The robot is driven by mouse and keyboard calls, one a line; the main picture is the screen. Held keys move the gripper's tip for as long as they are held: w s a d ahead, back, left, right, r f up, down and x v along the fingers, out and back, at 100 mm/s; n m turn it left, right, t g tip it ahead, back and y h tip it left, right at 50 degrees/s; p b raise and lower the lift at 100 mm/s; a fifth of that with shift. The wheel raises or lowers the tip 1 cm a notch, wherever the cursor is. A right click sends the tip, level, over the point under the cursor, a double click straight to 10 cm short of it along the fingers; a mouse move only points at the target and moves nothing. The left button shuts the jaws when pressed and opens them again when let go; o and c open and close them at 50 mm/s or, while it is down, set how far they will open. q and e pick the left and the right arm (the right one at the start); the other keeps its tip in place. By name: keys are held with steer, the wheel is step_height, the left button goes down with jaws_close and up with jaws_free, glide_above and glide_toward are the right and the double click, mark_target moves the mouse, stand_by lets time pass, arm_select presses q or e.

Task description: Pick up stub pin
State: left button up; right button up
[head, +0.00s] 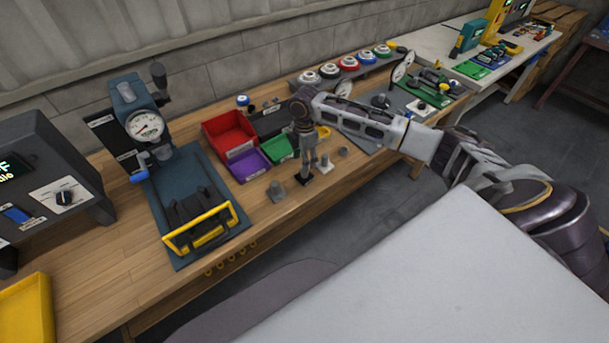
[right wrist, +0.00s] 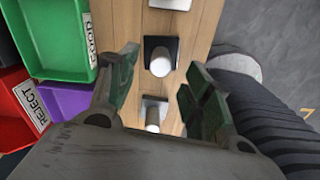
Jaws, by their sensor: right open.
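Several short pale pins stand upright on small square bases on the wooden bench; I cannot tell which one is named the stub pin. One pin (right wrist: 160,64) on a black base (right wrist: 151,45) lies between my open right fingertips in the right wrist view. A second pin (right wrist: 153,118) stands nearer the palm, and a third base (right wrist: 172,4) is at the top edge. In the head view, a grey pin (head: 277,190) and a pale-based pin (head: 325,164) flank my right gripper (head: 306,170). It points down over the black base, open and empty. My left gripper is out of view.
Red (head: 228,134), purple (head: 249,164) and green (head: 279,149) bins sit just left of the right gripper. A grey cylinder (head: 343,151) stands to its right. A press with a dial (head: 145,125) and a blue mat (head: 172,205) are farther left.

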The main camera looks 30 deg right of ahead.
steer(key=shift+s+f+p, duration=0.1)
steer(key=shift+f+p, duration=0.2)
steer(key=shift+f, duration=2.25)
steer(key=shift+c, duration=0.3)
jaws_close()
